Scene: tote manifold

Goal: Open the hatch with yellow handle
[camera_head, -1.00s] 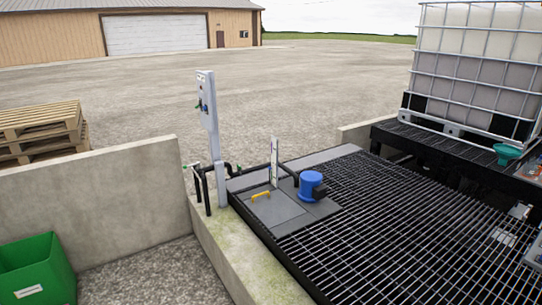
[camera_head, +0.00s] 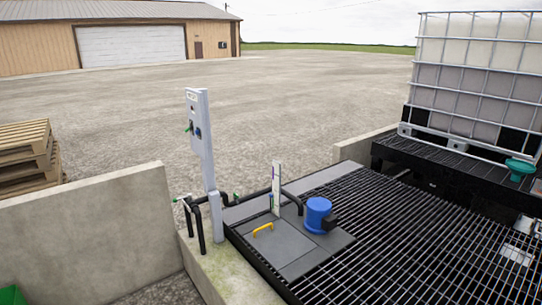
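The hatch (camera_head: 282,254) is a flat grey plate set in the near left corner of the black grating. It lies flat and looks shut. Its yellow handle (camera_head: 263,228) is a small bar on the far left part of the plate. Neither of my grippers shows in the head view.
A blue pump (camera_head: 318,214) stands right of the hatch, with a white upright gauge board (camera_head: 276,188) behind the handle. A grey post with a panel (camera_head: 200,140) and black pipes stand to the left. A concrete wall (camera_head: 85,235) borders the left. A caged tank (camera_head: 475,75) stands at right.

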